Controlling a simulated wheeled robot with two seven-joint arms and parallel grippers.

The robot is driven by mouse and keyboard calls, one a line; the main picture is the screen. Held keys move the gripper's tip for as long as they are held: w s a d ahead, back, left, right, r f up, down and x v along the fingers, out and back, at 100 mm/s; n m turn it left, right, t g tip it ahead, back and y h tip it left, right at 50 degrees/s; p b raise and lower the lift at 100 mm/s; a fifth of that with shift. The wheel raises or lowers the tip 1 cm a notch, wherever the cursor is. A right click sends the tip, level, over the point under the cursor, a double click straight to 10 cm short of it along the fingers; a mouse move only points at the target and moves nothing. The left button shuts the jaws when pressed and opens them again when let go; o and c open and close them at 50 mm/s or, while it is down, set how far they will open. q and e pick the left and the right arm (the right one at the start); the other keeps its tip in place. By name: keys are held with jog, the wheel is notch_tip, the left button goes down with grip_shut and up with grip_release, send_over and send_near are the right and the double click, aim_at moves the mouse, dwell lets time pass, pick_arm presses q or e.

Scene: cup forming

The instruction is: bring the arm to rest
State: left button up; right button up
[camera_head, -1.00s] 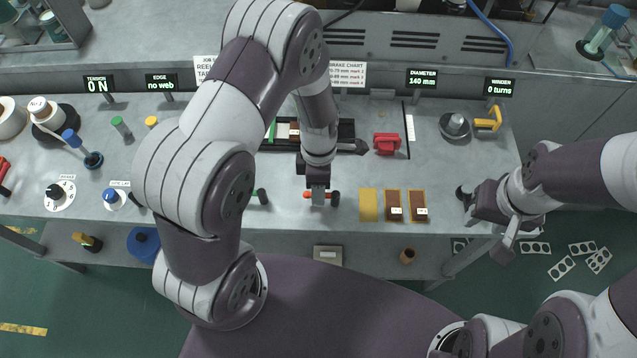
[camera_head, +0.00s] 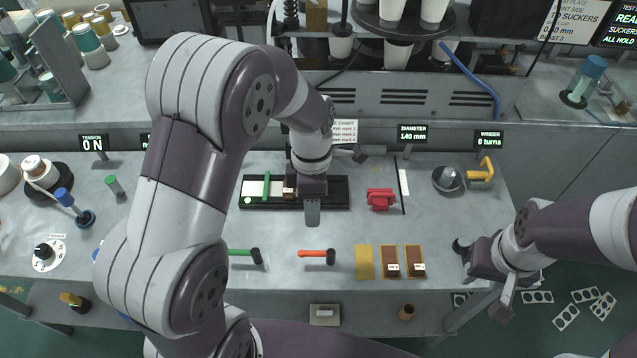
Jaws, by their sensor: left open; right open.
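My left gripper (camera_head: 312,212) hangs in the middle of the view, over the bench between a black slotted track and an orange-handled hammer (camera_head: 317,256). My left arm (camera_head: 190,170) arches up from the lower left and hides part of the bench. My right gripper (camera_head: 484,276) is at the bench's right front edge, jaws spread and empty. The hammer lies on the bench next to a green-handled hammer (camera_head: 244,254).
The black track (camera_head: 325,192) lies behind the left gripper, with a red block (camera_head: 381,199) to its right. Brown plates (camera_head: 415,262) lie between the two grippers. Bare bench lies around the hammers.

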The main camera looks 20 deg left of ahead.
pick_arm(q)
jog(key=s+a+r+m+t, duration=0.1)
jog(key=s+a+m, duration=0.1)
jog(key=m, duration=0.8)
jog(key=s+a+r+m+t, duration=0.1)
jog(key=s+m, duration=0.4)
jog(key=m, duration=0.6)
jog(key=shift+a+r+m+t+y, duration=0.35)
jog(key=shift+a+t, duration=0.25)
jog(key=shift+t, duration=0.2)
jog(key=shift+s, duration=0.1)
